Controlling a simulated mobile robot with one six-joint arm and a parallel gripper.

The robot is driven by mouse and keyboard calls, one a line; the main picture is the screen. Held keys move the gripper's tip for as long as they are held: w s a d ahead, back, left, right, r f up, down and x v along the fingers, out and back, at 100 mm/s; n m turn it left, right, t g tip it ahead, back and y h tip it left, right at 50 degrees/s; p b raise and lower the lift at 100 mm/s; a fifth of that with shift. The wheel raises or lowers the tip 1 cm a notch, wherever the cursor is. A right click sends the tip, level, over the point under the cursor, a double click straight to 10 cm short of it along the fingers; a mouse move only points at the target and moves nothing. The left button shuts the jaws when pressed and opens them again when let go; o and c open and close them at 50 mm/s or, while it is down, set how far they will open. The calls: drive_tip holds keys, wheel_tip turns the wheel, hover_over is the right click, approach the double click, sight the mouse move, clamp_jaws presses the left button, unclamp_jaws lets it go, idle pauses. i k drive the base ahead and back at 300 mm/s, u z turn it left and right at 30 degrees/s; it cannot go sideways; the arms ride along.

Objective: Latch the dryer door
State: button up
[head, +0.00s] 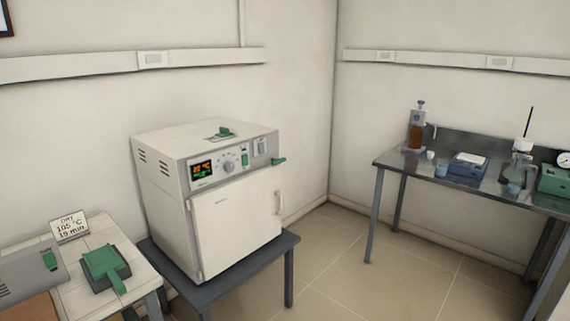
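The dryer is a white box oven (163,190) on a low dark grey stand, left of centre in the head view. Its white door (236,228) covers the front and looks closed or nearly closed; a small gap cannot be ruled out. A pale vertical handle (280,202) is on the door's right edge. A green lever (278,161) sticks out to the right at the upper right front corner, above the door. It lies roughly level. My gripper is not in view.
The dark stand (278,255) has bare top right of the dryer. At left, a pale table (75,303) holds a sign (70,227) and a green-topped device (105,263). A metal bench (400,165) with labware stands at right. Floor between is clear.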

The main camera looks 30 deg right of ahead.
sight(283, 159)
drive_tip(key=i, duration=0.9)
